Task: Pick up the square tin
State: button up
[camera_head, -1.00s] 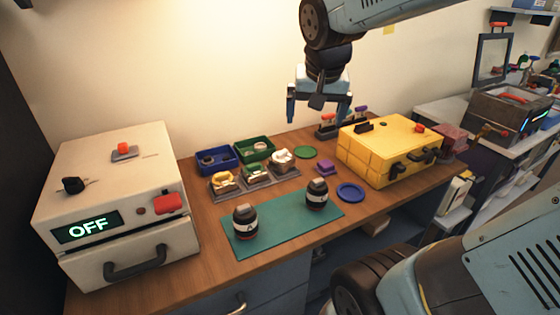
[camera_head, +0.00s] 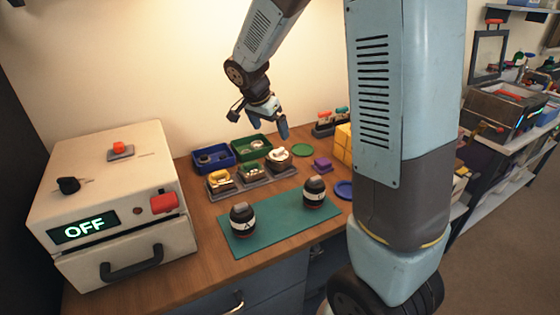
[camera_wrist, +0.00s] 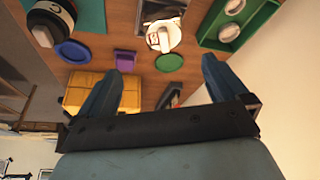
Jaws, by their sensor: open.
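The square tin appears to be the small purple square piece (camera_head: 322,165) on the wooden table, right of the grey tray. It also shows in the wrist view (camera_wrist: 125,58), beside the tip of the left finger. My gripper (camera_head: 268,127) is open and empty. In the head view it is above the back of the table, up and left of the purple tin. In the wrist view, the space between the fingers (camera_wrist: 168,70) lies over the green disc, right of the tin.
A green disc (camera_head: 302,150) and a blue disc (camera_head: 345,190) lie near the tin. Two dark jars stand on the teal mat (camera_head: 270,238). Blue (camera_head: 199,160) and green bins (camera_head: 238,147) sit behind the grey tray. My arm hides most of the yellow box (camera_head: 343,138).

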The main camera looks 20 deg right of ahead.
aim_at(277, 151)
jog(key=x, duration=1.5)
jog(key=shift+w+a, duration=0.25)
jog(key=shift+w, duration=0.05)
jog(key=shift+c, duration=0.3)
jog(key=c, duration=1)
